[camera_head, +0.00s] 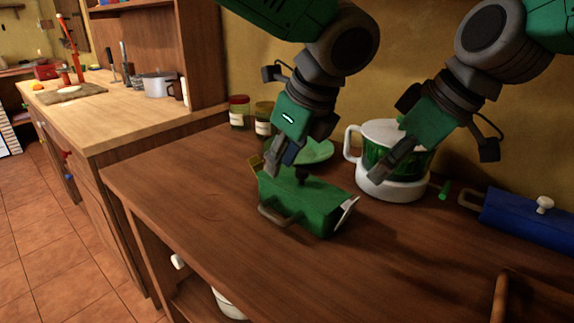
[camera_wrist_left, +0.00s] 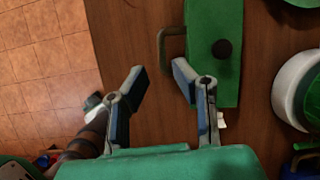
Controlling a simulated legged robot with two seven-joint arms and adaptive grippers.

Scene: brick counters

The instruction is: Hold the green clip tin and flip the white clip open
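The green clip tin (camera_head: 318,211) lies on the dark wooden counter, with a brown handle on its near side and a dark knob on top. The white clip (camera_head: 349,209) is at its right end, slanting outward; how far it is open I cannot tell. A yellowish piece (camera_head: 254,166) shows at the left end. My left gripper (camera_head: 281,160) is above the tin's left part. In the left wrist view, its fingers are apart and empty, beside the tin (camera_wrist_left: 228,75). My right gripper (camera_head: 376,172) hangs in front of the green-and-white pot; its finger gap is unclear.
The pot (camera_head: 378,186) stands behind the tin to the right. A blue box (camera_head: 524,220) with a white knob lies at far right. Jars (camera_head: 239,113) and a green round thing (camera_head: 318,152) are behind. The counter left and in front is clear.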

